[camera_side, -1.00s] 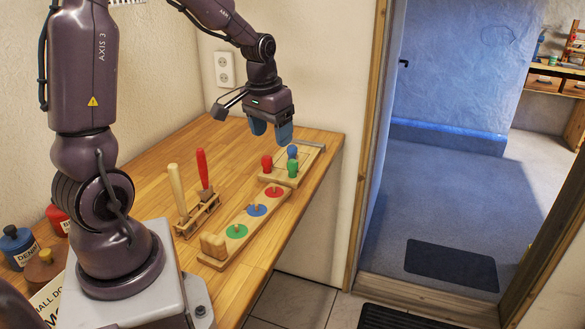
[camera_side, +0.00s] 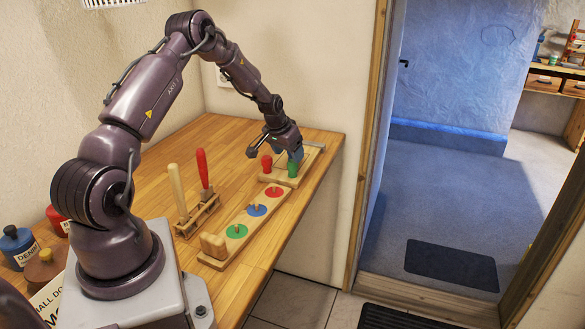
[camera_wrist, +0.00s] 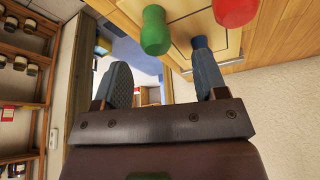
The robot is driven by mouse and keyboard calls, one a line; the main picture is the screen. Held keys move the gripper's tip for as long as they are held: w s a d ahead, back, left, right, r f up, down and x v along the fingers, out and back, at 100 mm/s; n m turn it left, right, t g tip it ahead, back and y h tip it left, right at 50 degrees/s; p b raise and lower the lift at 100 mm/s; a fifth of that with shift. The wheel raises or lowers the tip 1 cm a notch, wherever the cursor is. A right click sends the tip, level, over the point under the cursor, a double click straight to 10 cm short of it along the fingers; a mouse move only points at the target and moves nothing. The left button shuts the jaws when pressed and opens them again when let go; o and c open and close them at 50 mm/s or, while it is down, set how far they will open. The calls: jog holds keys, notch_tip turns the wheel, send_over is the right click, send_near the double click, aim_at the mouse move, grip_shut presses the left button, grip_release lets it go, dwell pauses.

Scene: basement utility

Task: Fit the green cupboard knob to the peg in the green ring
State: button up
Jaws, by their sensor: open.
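The green knob (camera_side: 293,169) stands upright on a wooden tray (camera_side: 272,181) at the far right of the bench, with the red knob (camera_side: 266,162) beside it. My open, empty gripper (camera_side: 289,156) is low over the tray, just behind the green knob. In the wrist view the green knob (camera_wrist: 155,30) shows beyond the gap between the fingers of my gripper (camera_wrist: 163,62). The blue knob (camera_wrist: 200,43) is at the tip of the right finger; whether they touch I cannot tell. The green ring (camera_side: 236,232), with its bare peg, is at the near end of the pegboard (camera_side: 219,262).
The pegboard also has a blue ring (camera_side: 257,210) and a red ring (camera_side: 275,192), each with a bare peg. A wooden rack (camera_side: 197,218) holding two upright handled tools stands left of the board. The wall is close behind the tray.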

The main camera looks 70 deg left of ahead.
aim_at(292, 161)
jog(key=shift+d+x, duration=0.2)
jog(key=shift+x, duration=2.85)
jog(key=shift+s, duration=0.1)
jog(key=c, duration=1)
jog(key=shift+r, duration=0.6)
jog(key=v, duration=0.2)
jog(key=shift+r, duration=0.45)
jog(key=s+d+r, duration=0.8)
jog(key=s+r, duration=0.1)
jog(key=s, duration=0.1)
jog(key=shift+d, duration=0.25)
